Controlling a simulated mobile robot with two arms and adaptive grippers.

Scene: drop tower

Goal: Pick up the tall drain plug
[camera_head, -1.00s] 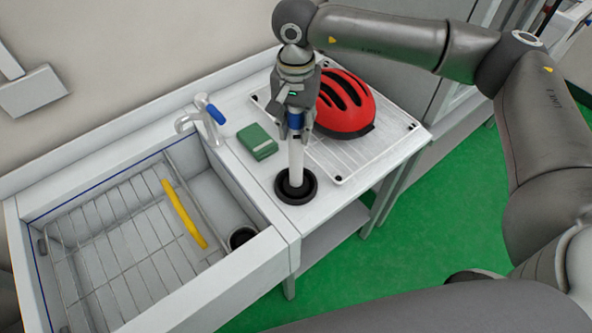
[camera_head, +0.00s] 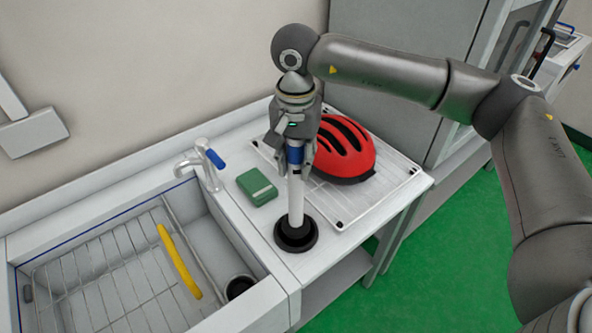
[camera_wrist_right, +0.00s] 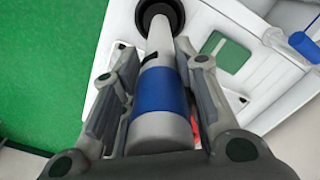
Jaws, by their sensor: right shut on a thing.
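The tall drain plug (camera_head: 296,201) is a white tube with a blue band near its top and a wide black base. It stands upright on the white counter beside the sink; whether its base touches the counter I cannot tell. My right gripper (camera_head: 294,150) comes from above and is shut on the plug's upper part. In the right wrist view the gripper fingers (camera_wrist_right: 158,105) lie on both sides of the blue band, and the plug (camera_wrist_right: 160,40) runs away to its black base. My left gripper is not in view.
A red helmet (camera_head: 345,150) sits on a white wire rack (camera_head: 385,195) just right of the plug. A green box (camera_head: 257,187) lies to the left. The sink (camera_head: 95,262), with a yellow curved bar (camera_head: 178,262) and a faucet (camera_head: 205,165), is further left.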

